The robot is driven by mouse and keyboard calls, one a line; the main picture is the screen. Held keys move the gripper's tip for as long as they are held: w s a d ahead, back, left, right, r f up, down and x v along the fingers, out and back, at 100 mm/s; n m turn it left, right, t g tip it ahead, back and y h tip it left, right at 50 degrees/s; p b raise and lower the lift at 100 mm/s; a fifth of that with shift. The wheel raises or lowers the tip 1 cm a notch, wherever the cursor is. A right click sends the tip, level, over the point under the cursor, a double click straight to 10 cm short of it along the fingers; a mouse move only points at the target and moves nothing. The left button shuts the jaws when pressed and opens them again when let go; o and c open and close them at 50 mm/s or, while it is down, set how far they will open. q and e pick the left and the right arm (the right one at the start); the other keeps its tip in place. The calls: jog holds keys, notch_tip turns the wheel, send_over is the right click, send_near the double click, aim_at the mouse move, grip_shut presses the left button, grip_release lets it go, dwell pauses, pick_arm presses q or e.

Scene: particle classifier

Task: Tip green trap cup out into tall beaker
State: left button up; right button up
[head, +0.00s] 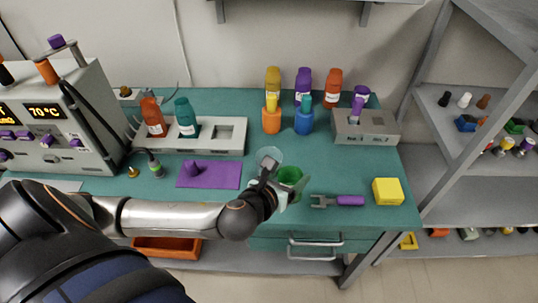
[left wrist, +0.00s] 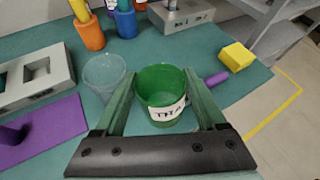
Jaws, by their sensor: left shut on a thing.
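The green trap cup (head: 291,175) has an open top and a white label with dark letters. It also shows in the left wrist view (left wrist: 161,80), between the two fingers. My left gripper (head: 281,188) is shut on this cup at the front of the table. The cup looks about upright; I cannot tell whether its base touches the table. The clear tall beaker (head: 269,156) stands just left of the cup and behind the gripper in the head view. In the left wrist view, the beaker (left wrist: 104,75) is left of the cup, close to the left finger. My right gripper is not in view.
A purple-handled tool (head: 340,201) and a yellow block (head: 387,191) lie to the right. A purple mat (head: 209,174) lies to the left. Orange (head: 271,121) and blue (head: 304,120) holders stand behind. A grey rack (head: 217,136) stands back left.

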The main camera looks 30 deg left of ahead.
pick_arm(q)
jog(key=shift+w+a+r+n+g+h, duration=0.25)
jog(key=shift+a+n+h, duration=0.1)
jog(key=shift+a, duration=0.2)
jog(key=shift+w+a+r+n+g+h, duration=0.15)
jog(key=shift+w+a+n+g+h, duration=0.15)
jog(key=shift+a, duration=0.2)
jog(key=a+h, duration=0.1)
jog(key=w+a+n+g+h+p, duration=0.1)
jog(key=w+a+r+n+g+h, duration=0.1)
jog(key=shift+a+r+n+p, duration=0.1)
jog(key=shift+a+n+p, duration=0.15)
jog(key=shift+p, duration=0.05)
jog(key=shift+a+r+n+g+h, duration=0.2)
jog(key=shift+n+g+h, duration=0.15)
jog(key=shift+n+h, duration=0.15)
dwell(0.4)
jog(key=shift+w+a+r+n+g+h+b, duration=0.1)
jog(key=shift+w+a+n+g+h+b, duration=0.1)
jog(key=shift+n+g+h+b, duration=0.3)
jog(key=shift+w+a+r+n+g+h+b, duration=0.15)
jog(key=shift+n+h+b, duration=0.15)
jog(key=shift+h+b, duration=0.35)
dwell(1.1)
jog(key=shift+w+a+n+h+b, duration=0.15)
jog(key=shift+a+n+h+b, duration=0.25)
jog(key=shift+b, duration=0.9)
jog(key=shift+a+b, duration=0.15)
jog(key=shift+b, duration=0.15)
